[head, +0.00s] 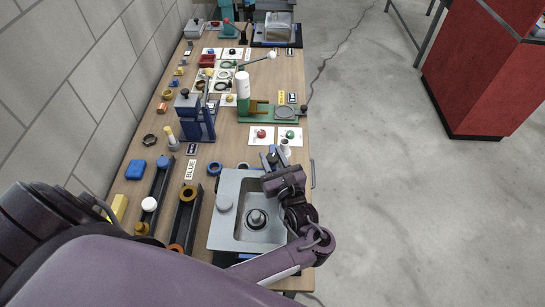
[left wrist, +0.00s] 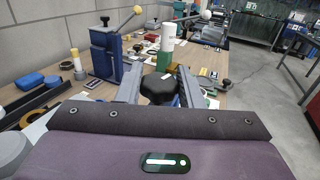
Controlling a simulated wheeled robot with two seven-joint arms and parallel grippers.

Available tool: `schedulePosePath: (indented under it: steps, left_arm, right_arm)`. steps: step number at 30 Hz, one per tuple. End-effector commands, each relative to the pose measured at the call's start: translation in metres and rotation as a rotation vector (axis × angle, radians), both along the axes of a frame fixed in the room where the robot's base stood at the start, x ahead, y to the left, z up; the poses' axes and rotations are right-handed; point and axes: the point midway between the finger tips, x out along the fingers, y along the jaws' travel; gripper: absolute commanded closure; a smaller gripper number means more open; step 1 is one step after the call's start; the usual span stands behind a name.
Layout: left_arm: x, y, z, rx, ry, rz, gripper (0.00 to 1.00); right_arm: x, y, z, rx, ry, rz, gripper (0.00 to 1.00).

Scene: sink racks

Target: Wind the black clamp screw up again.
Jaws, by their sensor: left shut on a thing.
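My left gripper (head: 272,156) is beyond the far right corner of the sink, near the table's right edge. In the left wrist view a dark, faceted black knob (left wrist: 158,86) sits between its two fingers (left wrist: 158,92), which are shut on it. I cannot see a screw shaft below the knob; my gripper body hides what is under it. A blue upright fixture (head: 194,118) stands farther left with a small black knob (head: 184,92) on top; it also shows in the left wrist view (left wrist: 103,50). My right gripper is not in view.
The metal sink (head: 225,235) is on the near side of my gripper. A green stand (head: 268,112) with a white cylinder (head: 243,86) is beyond it. Two dark channels (head: 183,222) holding rings and caps lie left of the sink. Open floor (head: 400,200) is to the right.

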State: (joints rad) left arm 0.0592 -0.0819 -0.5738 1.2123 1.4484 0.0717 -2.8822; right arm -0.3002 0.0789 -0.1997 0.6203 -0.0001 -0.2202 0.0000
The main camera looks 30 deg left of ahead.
Motion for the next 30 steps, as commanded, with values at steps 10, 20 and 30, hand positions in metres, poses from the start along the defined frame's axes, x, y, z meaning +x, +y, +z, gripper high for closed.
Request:
schedulePosePath:
  steps: [10, 20, 30]
  left_arm:
    - [-0.0030, 0.0001, -0.0072, -0.003, 0.016, 0.004, 0.89]
    - [-0.0015, 0.0005, -0.0038, -0.001, 0.009, 0.004, 0.46]
    - [0.0015, 0.0024, -0.0019, 0.000, 0.004, 0.004, 0.46]
  right_arm:
    - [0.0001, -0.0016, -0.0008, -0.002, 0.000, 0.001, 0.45]
    - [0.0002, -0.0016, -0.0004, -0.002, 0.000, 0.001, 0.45]
    - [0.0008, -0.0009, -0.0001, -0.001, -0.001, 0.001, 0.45]
